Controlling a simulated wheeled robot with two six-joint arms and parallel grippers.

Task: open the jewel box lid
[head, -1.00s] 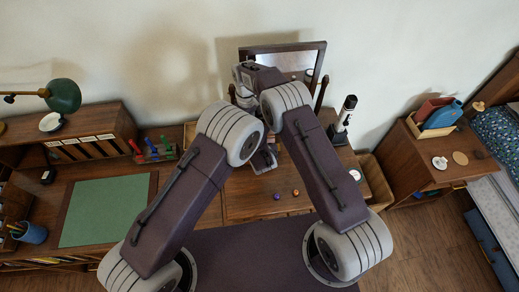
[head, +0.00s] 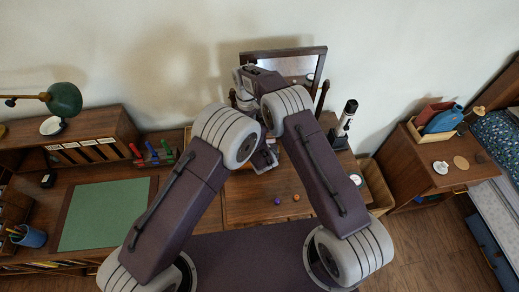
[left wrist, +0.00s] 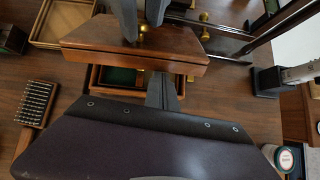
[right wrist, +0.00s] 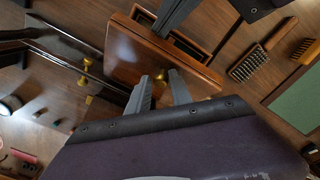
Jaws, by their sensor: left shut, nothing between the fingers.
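The jewel box is brown wood. Its lid (left wrist: 135,50) stands partly raised in the left wrist view, with the green interior (left wrist: 118,76) showing below its edge; it also shows in the right wrist view (right wrist: 150,45). My left gripper (left wrist: 163,88) is shut and empty at the raised edge of the lid; whether it touches cannot be told. My right gripper (right wrist: 158,88) is open on the mirror side of the box, its fingers apart with a brass knob (right wrist: 162,75) seen between them. In the head view my arms hide most of the box.
A mirror (head: 295,68) stands behind the box. A brush (right wrist: 250,65) and a shallow tray (left wrist: 62,22) lie near it. Two small balls (head: 286,199) lie on the front of the table. The green desk mat (head: 104,213) is at the left.

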